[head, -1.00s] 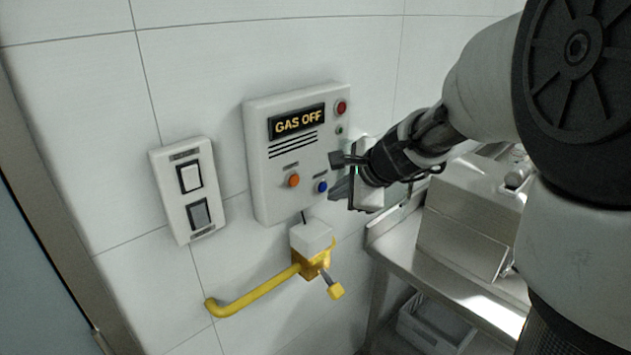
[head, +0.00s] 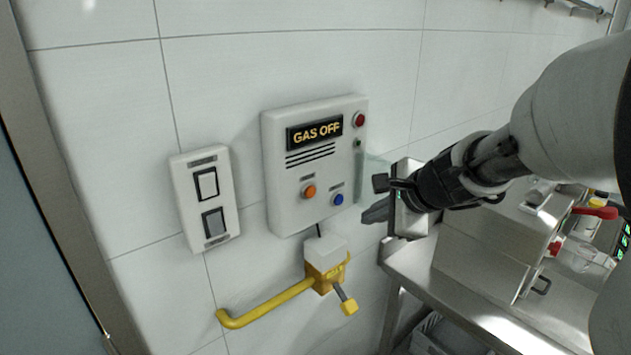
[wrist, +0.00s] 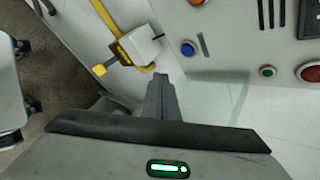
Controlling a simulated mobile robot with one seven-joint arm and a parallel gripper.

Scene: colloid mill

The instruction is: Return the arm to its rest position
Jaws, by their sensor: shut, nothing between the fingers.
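My gripper (head: 376,198) is at the right of the white gas panel (head: 276,184) in the head view, apart from it. Its fingers are shut with nothing between them. The panel's display (head: 315,132) reads "GAS OFF", and an orange button (head: 309,191), a blue button (head: 338,199) and a red light (head: 359,119) are on it. In the wrist view the shut fingers (wrist: 160,82) stand at the centre, with the blue button (wrist: 188,48) beyond them.
A yellow gas pipe (head: 265,308) with a valve (head: 325,272) runs below the panel. A white switch plate (head: 188,221) is on the wall at the left. A metal table (head: 405,267) with a steel box (head: 480,245) stands at the right, under my arm.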

